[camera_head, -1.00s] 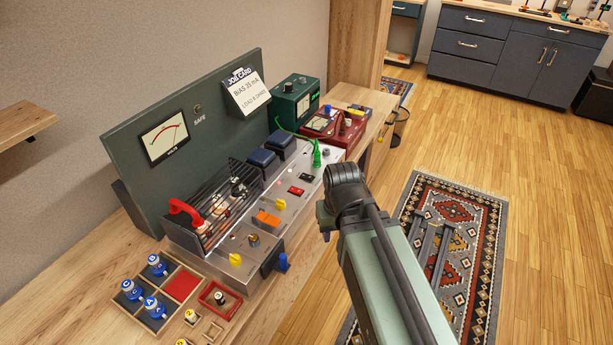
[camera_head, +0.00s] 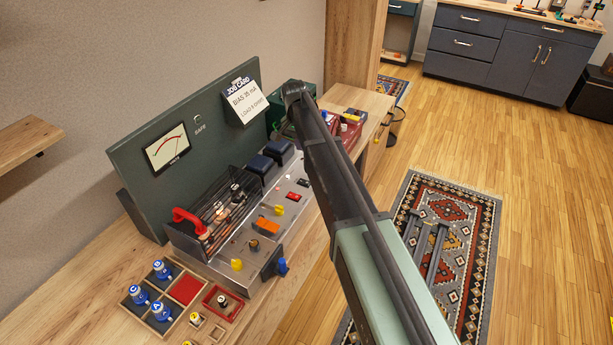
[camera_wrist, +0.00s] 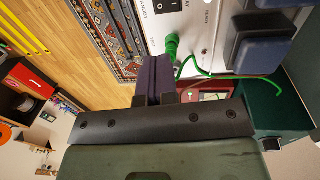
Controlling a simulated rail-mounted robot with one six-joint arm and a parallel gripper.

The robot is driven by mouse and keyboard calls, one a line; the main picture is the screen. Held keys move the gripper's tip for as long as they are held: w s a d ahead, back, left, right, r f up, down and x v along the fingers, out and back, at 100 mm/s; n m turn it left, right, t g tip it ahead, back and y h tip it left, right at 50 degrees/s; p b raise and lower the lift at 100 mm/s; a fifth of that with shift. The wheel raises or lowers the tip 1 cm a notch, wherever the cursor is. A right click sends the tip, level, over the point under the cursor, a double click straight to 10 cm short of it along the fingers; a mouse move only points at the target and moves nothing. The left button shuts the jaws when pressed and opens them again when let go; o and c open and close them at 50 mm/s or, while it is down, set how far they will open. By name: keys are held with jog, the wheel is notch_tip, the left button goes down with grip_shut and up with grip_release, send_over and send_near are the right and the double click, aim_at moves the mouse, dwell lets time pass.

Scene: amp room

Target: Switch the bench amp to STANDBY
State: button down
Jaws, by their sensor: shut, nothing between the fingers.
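The bench amp (camera_head: 258,262) is a silver chassis on the wooden bench, with a black cage over its tubes. Its top plate carries a red rocker switch (camera_head: 292,197) and a black rocker switch (camera_head: 303,183). In the wrist view the black rocker (camera_wrist: 168,5) sits at the top edge beside partly cut-off lettering that seems to read STANDBY. A green clip (camera_wrist: 172,45) with a green lead stands on the plate near it. My gripper (camera_wrist: 153,60) is shut and empty, its dark fingers just left of the clip in the picture. In the head view my arm hides the gripper.
Dark blue transformer blocks (camera_wrist: 262,45) rise beside the switch plate. An orange switch (camera_head: 268,225) and yellow knobs (camera_head: 237,265) sit further along the amp. A green meter box and a red box (camera_head: 350,130) stand behind, partly hidden by my arm.

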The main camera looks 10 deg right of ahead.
aim_at(307, 182)
jog(key=shift+f, duration=0.15)
jog(key=f+b, duration=0.4)
jog(key=d+f+b, duration=0.1)
jog(key=f+b, duration=0.4)
jog(key=s+f+b, duration=0.1)
jog(key=f+b, duration=0.4)
jog(key=shift+d, duration=0.15)
jog(key=shift+r, duration=0.1)
